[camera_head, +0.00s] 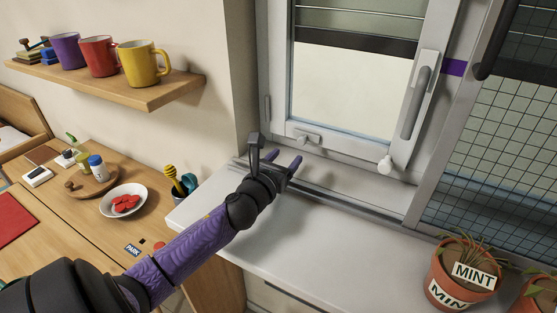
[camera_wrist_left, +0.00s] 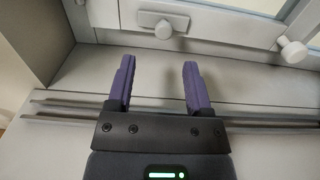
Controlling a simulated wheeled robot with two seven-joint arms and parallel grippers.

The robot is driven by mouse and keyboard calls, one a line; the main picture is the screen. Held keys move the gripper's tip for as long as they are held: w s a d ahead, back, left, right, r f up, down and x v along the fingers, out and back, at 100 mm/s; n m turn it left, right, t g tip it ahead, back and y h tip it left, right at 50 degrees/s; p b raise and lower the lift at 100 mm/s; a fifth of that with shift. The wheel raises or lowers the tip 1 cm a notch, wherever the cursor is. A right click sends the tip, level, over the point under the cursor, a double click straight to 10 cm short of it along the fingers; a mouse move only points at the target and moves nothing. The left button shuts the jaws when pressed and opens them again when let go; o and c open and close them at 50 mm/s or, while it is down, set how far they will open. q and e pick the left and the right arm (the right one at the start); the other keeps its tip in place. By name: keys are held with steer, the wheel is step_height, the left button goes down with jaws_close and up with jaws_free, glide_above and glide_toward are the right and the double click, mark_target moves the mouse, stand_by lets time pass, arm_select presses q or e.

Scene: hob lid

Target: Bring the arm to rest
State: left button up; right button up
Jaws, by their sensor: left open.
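My left arm comes in from the lower left in the head view. Its gripper (camera_head: 282,160) is over the window sill, in front of the lower left of the window. In the left wrist view the gripper (camera_wrist_left: 159,85) has its two purple fingers apart, with nothing between them. The fingers point toward the window frame. My right gripper is in neither view.
The window (camera_head: 345,90) has a grey handle (camera_head: 414,100) and a white knob (camera_head: 385,164). A potted mint (camera_head: 462,275) stands at the sill's right. A shelf (camera_head: 160,92) holds mugs. A desk below bears a white bowl (camera_head: 112,208) and a round wooden tray (camera_head: 77,191).

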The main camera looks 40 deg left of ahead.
arm_select(q)
steer(key=v, duration=0.3)
steer(key=shift+s+d, duration=0.1)
steer(key=shift+s, duration=0.2)
